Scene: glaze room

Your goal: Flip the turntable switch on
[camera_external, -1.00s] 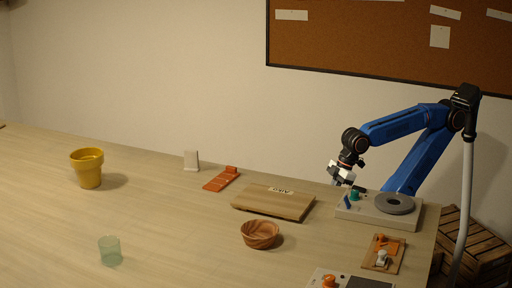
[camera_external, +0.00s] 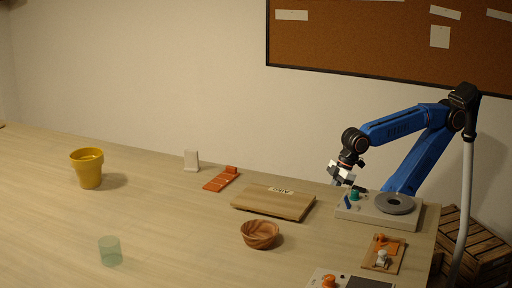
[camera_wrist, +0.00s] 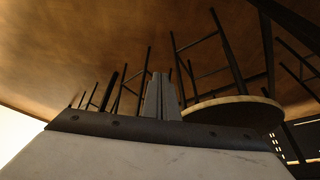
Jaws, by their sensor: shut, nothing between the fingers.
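My gripper (camera_external: 337,182) is just above and left of the knob, pointing down, apart from the unit as far as I can tell. Its fingers show close together in the wrist view (camera_wrist: 161,97), shut and empty. The turntable cannot be made out there.
A wooden board (camera_external: 274,202) and wooden bowl (camera_external: 260,234) stand left of the unit. A small wooden plate with orange and white parts (camera_external: 383,254) lies in front, near a control box (camera_external: 350,281). The left table is mostly clear around a yellow pot (camera_external: 88,168) and green glass (camera_external: 110,251).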

